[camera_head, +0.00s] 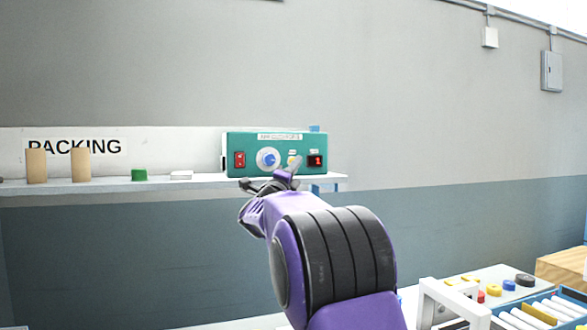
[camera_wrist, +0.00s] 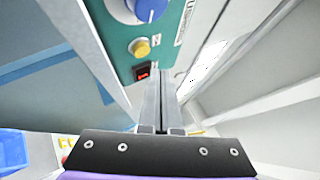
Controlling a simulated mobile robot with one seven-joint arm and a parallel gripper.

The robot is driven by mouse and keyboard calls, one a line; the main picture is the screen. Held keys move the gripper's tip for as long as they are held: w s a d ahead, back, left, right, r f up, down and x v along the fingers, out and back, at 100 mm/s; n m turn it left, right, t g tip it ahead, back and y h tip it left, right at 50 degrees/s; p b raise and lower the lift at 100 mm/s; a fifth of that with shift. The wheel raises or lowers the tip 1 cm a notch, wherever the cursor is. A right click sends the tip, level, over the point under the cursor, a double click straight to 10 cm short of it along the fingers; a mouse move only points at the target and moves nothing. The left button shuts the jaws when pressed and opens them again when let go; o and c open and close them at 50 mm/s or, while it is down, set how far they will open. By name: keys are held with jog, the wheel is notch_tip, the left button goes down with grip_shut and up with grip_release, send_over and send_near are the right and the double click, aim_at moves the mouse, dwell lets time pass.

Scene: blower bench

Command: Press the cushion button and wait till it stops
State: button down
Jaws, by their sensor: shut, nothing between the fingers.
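A teal control box (camera_head: 275,142) with a label strip along its top stands on the shelf, left of the picture's middle in the head view. It carries a red switch (camera_head: 239,159), a blue knob (camera_head: 268,158) on a white dial, a yellow button (camera_head: 292,159) and a small red-lit display (camera_head: 316,161). The wrist view shows the blue knob (camera_wrist: 150,8), yellow button (camera_wrist: 139,47) and display (camera_wrist: 142,72) close up. My gripper (camera_head: 294,170) is shut and empty, in front of the box near the yellow button. The wrist view shows its fingers (camera_wrist: 167,75) beside the button; contact is not visible.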

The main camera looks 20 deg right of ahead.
jog(key=s+b, duration=0.2)
jog(key=s, duration=0.1)
jog(key=shift+s+b, duration=0.25)
jog(key=shift+b, duration=0.15)
dwell(0.5)
